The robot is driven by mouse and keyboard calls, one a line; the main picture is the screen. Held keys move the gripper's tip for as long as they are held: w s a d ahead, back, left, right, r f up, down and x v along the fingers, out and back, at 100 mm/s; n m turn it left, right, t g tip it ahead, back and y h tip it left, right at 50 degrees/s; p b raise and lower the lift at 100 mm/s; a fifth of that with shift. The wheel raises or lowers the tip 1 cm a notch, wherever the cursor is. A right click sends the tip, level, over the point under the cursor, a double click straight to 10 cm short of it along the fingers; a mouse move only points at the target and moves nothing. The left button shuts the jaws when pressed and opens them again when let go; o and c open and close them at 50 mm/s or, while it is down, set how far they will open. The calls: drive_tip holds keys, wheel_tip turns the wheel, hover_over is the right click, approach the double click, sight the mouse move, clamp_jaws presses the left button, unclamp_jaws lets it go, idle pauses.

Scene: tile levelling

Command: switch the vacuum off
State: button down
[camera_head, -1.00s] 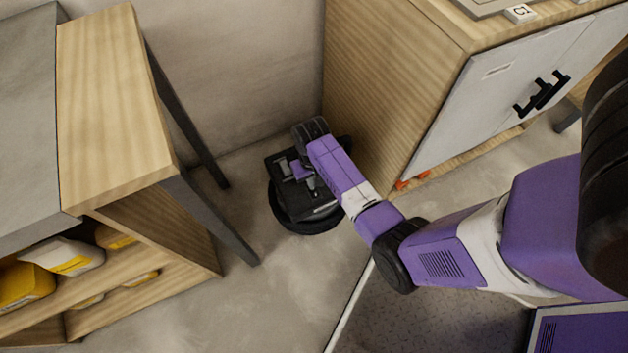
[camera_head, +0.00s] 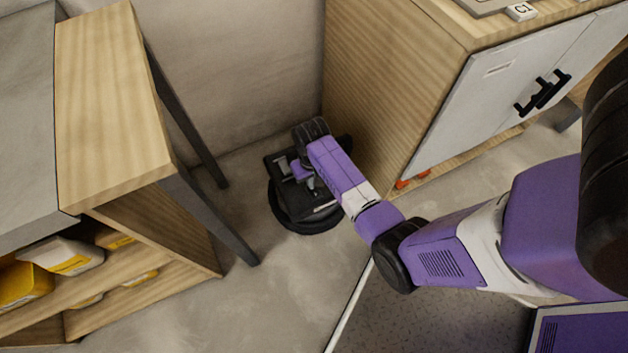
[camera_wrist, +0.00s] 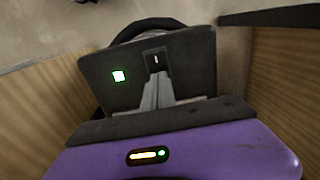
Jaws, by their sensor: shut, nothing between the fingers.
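The vacuum (camera_head: 312,213) is a dark, round-based machine with a flat black top, standing on the floor in the corner between two wooden units. A small dark switch (camera_wrist: 156,61) with a white mark sits near the middle of the top. My gripper (camera_wrist: 157,80) is shut and empty, its fingertips right at the lower edge of the switch. Whether they touch it cannot be told. In the head view my wrist hides part of the vacuum.
A wooden cabinet (camera_head: 385,75) with a grey door stands close on the right. A wooden bench (camera_head: 115,110) with dark legs and yellow-white packages on its shelf is on the left. The floor (camera_head: 255,300) in front is clear.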

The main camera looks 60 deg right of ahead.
drive_tip(key=shift+f+b, duration=0.3)
drive_tip(key=shift+f, duration=0.25)
drive_tip(key=shift+r, duration=0.1)
wheel_tip(320, 180, up, 7)
drive_tip(key=p, duration=0.7)
drive_tip(key=shift+p, duration=0.35)
idle(0.6)
